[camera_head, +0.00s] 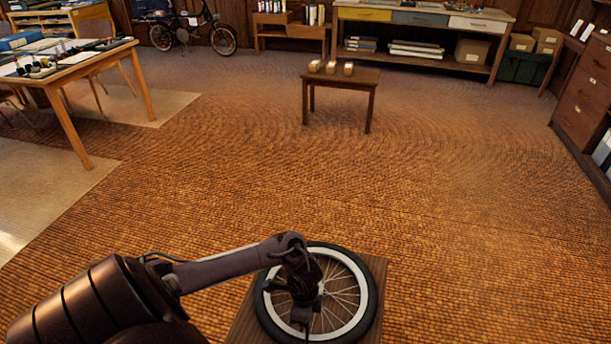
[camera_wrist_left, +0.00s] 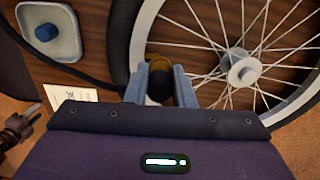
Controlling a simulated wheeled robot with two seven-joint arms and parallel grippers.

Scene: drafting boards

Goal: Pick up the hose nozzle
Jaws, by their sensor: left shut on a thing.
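My left gripper (camera_head: 303,290) is over the wooden board beside the wheel hub in the head view. In the left wrist view, its two grey fingers (camera_wrist_left: 160,88) are shut on the hose nozzle (camera_wrist_left: 159,80), a short dark piece with a yellowish-brown end. The fingers hide its sides, and the hand covers it in the head view. I cannot tell whether it touches the board. A dark jointed part (camera_wrist_left: 20,127) at the left wrist view's left edge may be my right gripper. Its jaws are too small to read.
A spoked wheel (camera_head: 371,290) with a black tyre lies on the wooden board (camera_head: 377,268). A grey tray (camera_wrist_left: 73,20) with a blue knob and a white card (camera_wrist_left: 72,94) are nearby. A small table (camera_head: 365,77) stands farther back, with open floor before it.

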